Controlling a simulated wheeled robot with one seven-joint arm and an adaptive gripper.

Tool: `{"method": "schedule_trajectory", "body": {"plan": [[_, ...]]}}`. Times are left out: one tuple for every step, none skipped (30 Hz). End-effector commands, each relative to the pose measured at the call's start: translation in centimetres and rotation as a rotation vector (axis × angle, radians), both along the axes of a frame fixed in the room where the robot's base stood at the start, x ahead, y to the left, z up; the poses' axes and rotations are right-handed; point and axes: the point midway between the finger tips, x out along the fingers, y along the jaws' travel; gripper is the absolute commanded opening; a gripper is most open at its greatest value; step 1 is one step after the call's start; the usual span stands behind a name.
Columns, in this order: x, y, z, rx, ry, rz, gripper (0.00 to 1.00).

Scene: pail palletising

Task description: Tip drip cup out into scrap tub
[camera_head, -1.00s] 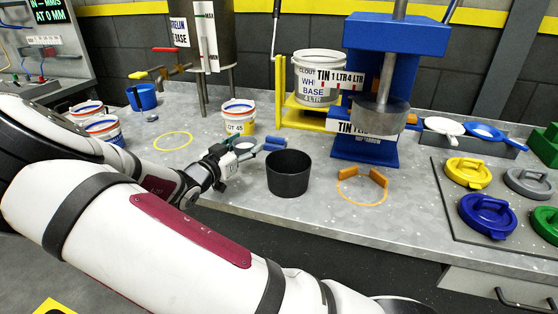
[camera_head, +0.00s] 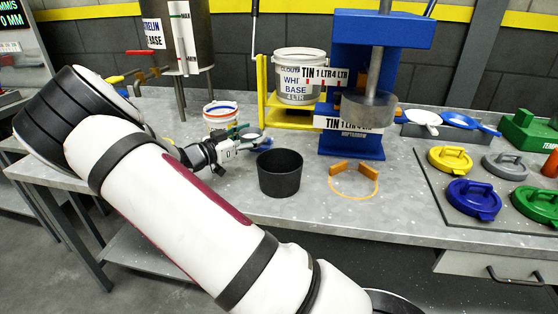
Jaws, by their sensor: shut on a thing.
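The scrap tub (camera_head: 279,176) is a black, round, open tub standing upright near the front of the grey bench. My gripper (camera_head: 254,141) is just left of the tub and behind it, at about rim height or a little above. It is shut on the drip cup (camera_head: 249,137), a small grey-blue cup that shows only in part between the fingers. The cup is apart from the tub in the picture. Its exact tilt and its contents are too small to tell.
A white pail (camera_head: 220,112) stands behind my gripper. A blue press (camera_head: 350,147) and a yellow stand (camera_head: 292,119) with a white pail stand behind the tub. An orange ring (camera_head: 353,187) lies right of the tub. Coloured lids (camera_head: 473,200) lie farther right.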

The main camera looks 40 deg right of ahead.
Motion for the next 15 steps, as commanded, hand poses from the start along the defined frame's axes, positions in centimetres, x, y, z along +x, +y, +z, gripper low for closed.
{"method": "schedule_trajectory", "body": {"plan": [[-0.1, 0.0, 0.2, -0.001, -0.006, 0.001, 0.27], [-0.1, 0.0, 0.3, -0.001, -0.011, 0.001, 0.27], [-0.2, 0.0, 0.4, -0.002, -0.02, 0.001, 0.27], [-0.3, 0.0, 0.5, -0.002, -0.028, 0.002, 0.27], [-0.4, 0.0, 0.6, -0.002, -0.036, 0.001, 0.27], [-0.5, 0.0, 0.8, -0.002, -0.05, 0.001, 0.27], [-0.6, 0.1, 0.9, -0.003, -0.062, 0.003, 0.27], [-0.7, 0.1, 1.1, -0.005, -0.074, 0.002, 0.27], [-0.9, 0.1, 1.3, -0.005, -0.093, 0.003, 0.27], [-1.0, 0.1, 1.5, -0.006, -0.108, 0.002, 0.27], [-1.2, 0.1, 1.7, -0.006, -0.123, 0.003, 0.27], [-1.4, 0.1, 1.9, -0.006, -0.143, 0.003, 0.27], [-1.5, 0.1, 2.1, -0.007, -0.157, 0.004, 0.27], [-1.7, 0.1, 2.3, -0.008, -0.173, 0.003, 0.27], [-1.8, 0.1, 2.3, -0.01, -0.193, 0.003, 0.27]]}}
